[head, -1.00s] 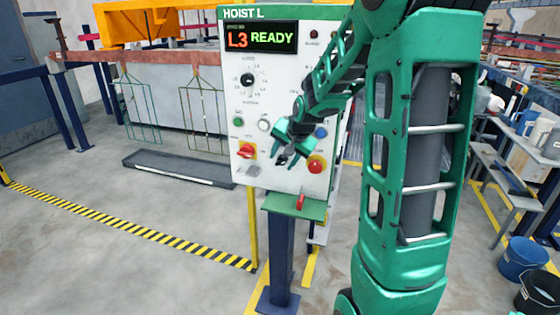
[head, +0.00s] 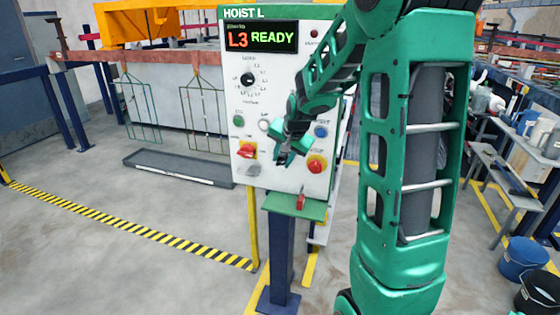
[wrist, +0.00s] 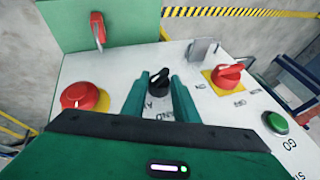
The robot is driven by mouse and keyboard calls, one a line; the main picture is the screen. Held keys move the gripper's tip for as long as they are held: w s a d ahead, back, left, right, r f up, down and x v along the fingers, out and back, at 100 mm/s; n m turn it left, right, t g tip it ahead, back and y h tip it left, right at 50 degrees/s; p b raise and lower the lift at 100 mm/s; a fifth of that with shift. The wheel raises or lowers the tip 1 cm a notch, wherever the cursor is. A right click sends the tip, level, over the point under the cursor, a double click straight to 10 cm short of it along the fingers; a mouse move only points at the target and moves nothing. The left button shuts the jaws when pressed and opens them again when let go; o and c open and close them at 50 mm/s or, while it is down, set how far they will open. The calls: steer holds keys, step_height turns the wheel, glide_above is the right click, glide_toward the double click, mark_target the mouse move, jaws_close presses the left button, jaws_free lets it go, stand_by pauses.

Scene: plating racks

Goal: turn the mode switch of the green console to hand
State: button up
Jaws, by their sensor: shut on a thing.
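The green console (head: 272,180) has a white sloping panel under a green header reading HOIST L, with a display showing L3 READY. My gripper (head: 283,156) is at the lower middle of the panel. In the wrist view its two green fingers stand on either side of the black mode switch knob (wrist: 159,83) and are shut on it. The knob's top shows between the fingertips. Lettering beside it is partly covered by my gripper, and I cannot tell which position the knob points to. In the head view my gripper mostly hides the knob.
Close by are a red mushroom button (head: 316,164) on yellow, a red rotary switch (head: 247,150) on yellow, a green button (wrist: 276,122) and a grey flap (wrist: 203,50). A red handle (head: 300,201) sits on the green ledge below. Open floor lies to the left.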

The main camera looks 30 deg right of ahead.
steer(key=g+h, duration=0.1)
steer(key=g, duration=0.1)
steer(key=w+a+n+g+h, duration=0.1)
steer(key=g+h, duration=0.2)
steer(key=n+g+h, duration=0.1)
steer(key=g+h, duration=0.1)
steer(key=shift+w+a+f+g+h, duration=0.1)
steer(key=shift+w+g+h, duration=0.2)
steer(key=shift+g, duration=0.1)
steer(key=shift+n, duration=0.3)
stand_by(0.4)
steer(key=o, duration=1.1)
steer(key=shift+c, duration=0.2)
steer(key=v, duration=1)
steer(key=shift+w+a, duration=0.3)
